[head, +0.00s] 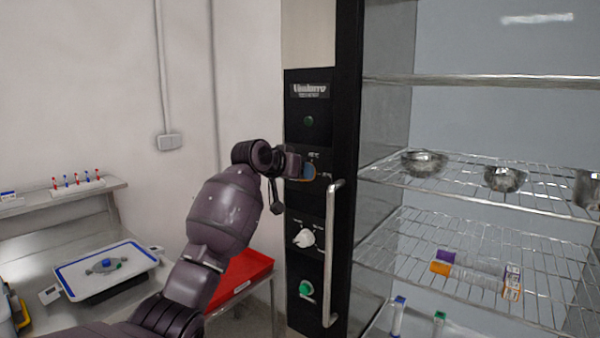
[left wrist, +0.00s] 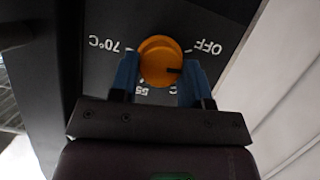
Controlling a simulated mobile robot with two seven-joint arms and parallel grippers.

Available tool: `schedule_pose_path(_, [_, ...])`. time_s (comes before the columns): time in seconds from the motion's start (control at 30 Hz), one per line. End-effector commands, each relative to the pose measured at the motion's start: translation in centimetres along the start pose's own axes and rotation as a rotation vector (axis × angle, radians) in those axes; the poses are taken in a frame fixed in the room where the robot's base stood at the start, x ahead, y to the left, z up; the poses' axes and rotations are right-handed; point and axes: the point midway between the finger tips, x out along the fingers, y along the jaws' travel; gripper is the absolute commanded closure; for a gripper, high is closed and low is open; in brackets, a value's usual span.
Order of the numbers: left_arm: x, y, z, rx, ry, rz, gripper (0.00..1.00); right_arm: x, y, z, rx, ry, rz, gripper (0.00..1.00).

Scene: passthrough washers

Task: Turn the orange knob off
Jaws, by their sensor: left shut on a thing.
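The orange knob (left wrist: 161,62) is on a black control panel (head: 307,118) and shows in the left wrist view between my fingers. White marks around it read "OFF", "70°C" and a partly hidden "55". A dark pointer mark on the knob faces right in that view, below the "OFF" label. My left gripper (left wrist: 160,80) is shut on the knob, with one blue finger on each side. In the head view my left gripper (head: 302,170) reaches the panel from the left and mostly hides the knob. My right gripper is not in view.
Below on the panel are a white knob (head: 304,238) and a green knob (head: 306,288). A vertical metal handle (head: 332,255) stands close to their right. Wire shelves (head: 480,190) hold metal bowls and tubes. A red tray (head: 240,278) lies below my left arm.

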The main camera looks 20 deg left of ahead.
Motion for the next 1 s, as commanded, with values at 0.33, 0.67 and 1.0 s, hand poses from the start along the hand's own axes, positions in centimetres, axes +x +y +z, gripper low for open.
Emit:
schedule_pose_path(0.33, [0.06, -0.21, 0.09, -0.245, -0.001, 0.102, 0.81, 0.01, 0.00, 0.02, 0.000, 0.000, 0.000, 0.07])
schedule_pose_path(0.67, [0.09, -0.31, 0.16, -0.359, -0.002, 0.149, 0.81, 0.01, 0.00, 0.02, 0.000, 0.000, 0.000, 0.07])
schedule_pose_path(1.0, [0.09, -0.32, 0.16, -0.381, -0.002, 0.158, 0.80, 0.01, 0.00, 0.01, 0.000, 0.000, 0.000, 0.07])
